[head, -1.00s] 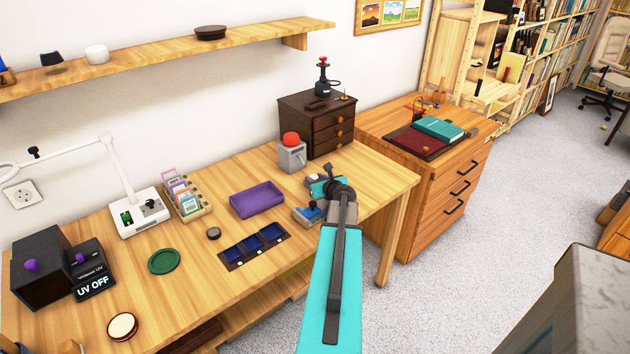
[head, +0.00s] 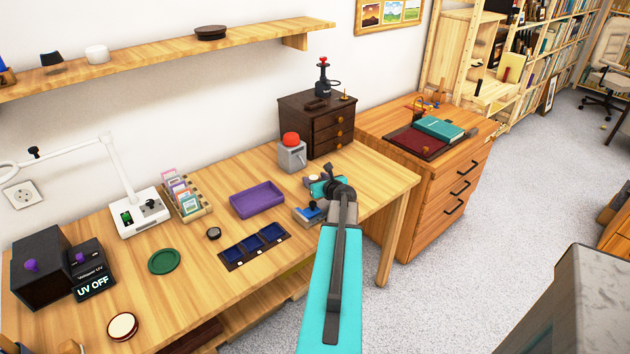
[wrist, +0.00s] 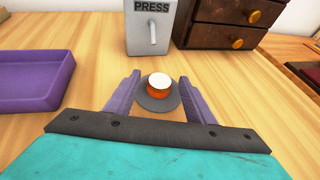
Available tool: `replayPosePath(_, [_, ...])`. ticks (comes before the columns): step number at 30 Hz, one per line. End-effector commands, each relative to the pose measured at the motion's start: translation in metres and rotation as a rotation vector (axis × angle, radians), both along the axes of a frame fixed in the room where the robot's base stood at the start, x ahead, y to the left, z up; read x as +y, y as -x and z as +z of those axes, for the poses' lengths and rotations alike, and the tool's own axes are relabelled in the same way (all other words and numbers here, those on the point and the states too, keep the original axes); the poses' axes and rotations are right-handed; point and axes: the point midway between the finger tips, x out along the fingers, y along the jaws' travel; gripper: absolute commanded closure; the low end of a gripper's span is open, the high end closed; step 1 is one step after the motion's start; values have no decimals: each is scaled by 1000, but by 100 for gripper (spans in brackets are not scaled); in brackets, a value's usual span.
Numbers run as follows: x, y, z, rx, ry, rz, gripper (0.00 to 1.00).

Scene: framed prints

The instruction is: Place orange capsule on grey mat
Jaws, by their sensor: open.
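The orange capsule (wrist: 159,85), a short round piece with a white top, sits upright on the round grey mat (wrist: 158,104) in the wrist view. The mat lies flat on the wooden table. My gripper (wrist: 160,77) is open, with one purple finger on each side of the capsule and a visible gap on both sides. The fingers reach low, close to the table, and flank the mat. In the head view my arm covers much of this spot.
A grey press box (head: 291,155) with a red button stands just beyond the mat, beside a dark drawer cabinet (head: 317,124). A purple tray (head: 257,200) and a blue-celled holder (head: 254,246) lie to the left. A small blue item (head: 309,212) is close to my arm.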

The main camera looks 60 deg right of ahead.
Motion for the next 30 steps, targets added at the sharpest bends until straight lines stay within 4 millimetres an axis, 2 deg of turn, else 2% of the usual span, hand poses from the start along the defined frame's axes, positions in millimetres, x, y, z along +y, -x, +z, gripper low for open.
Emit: replayPosePath(30, [54, 75, 37, 0, 1, -2, 51])
